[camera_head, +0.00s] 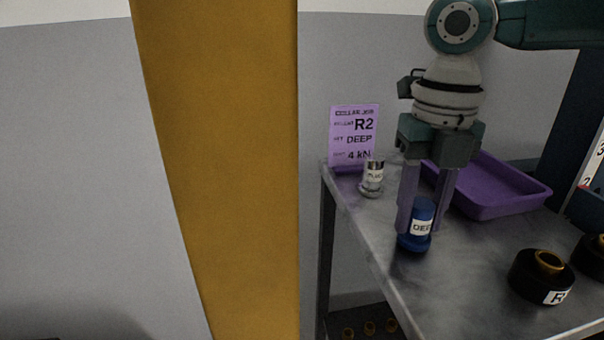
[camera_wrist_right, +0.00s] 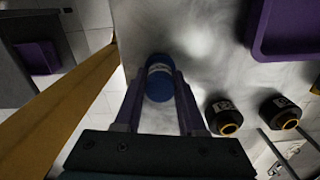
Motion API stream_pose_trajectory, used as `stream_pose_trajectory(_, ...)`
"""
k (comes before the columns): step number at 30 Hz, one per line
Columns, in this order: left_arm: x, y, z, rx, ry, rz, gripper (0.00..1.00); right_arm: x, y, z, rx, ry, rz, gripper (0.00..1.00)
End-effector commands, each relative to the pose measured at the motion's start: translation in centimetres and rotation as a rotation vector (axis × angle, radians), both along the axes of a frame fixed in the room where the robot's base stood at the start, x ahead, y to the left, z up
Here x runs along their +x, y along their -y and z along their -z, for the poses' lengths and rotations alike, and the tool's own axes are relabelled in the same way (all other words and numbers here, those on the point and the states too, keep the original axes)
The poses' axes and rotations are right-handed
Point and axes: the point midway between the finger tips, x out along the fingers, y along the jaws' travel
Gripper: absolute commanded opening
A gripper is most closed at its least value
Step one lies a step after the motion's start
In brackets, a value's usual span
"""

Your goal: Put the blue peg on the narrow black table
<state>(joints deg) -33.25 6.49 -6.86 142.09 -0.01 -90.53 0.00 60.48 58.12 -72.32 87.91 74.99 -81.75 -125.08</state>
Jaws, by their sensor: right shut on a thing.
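The blue peg (camera_head: 417,240) has a white label that begins "DEE". It stands upright at the left part of the grey metal table (camera_head: 440,285), and I cannot tell whether its base touches the top. My right gripper (camera_head: 424,215) comes down from above and is shut on the peg, one finger on each side. The right wrist view also shows the blue peg (camera_wrist_right: 159,80) between the fingers. A dark table or cabinet (camera_wrist_right: 22,72) shows at that view's far left; I cannot tell whether it is the narrow black table. My left gripper is not in view.
A silver peg (camera_head: 372,178) stands near a purple sign (camera_head: 354,135) reading R2, DEEP, 4 kN. A purple tray (camera_head: 515,203) lies behind the gripper. A black ring part (camera_head: 540,278) is at front right. A broad yellow beam (camera_head: 225,170) blocks the left-centre view.

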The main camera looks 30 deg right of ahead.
Motion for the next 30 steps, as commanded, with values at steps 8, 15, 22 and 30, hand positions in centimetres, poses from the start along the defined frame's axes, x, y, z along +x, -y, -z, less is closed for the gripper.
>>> stream_pose_trajectory(8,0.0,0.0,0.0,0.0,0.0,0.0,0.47,0.0,0.0,0.1,0.0,0.001,0.0,0.0)
stream_pose_trajectory(15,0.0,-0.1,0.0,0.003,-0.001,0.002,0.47,0.0,0.0,0.3,0.0,0.001,0.0,0.56)
stream_pose_trajectory(22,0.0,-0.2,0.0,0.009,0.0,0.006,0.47,0.0,0.0,0.3,0.0,0.001,0.0,0.69)
stream_pose_trajectory(30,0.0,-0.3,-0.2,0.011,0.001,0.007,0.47,0.1,0.0,-1.0,0.0,0.003,0.0,0.69)
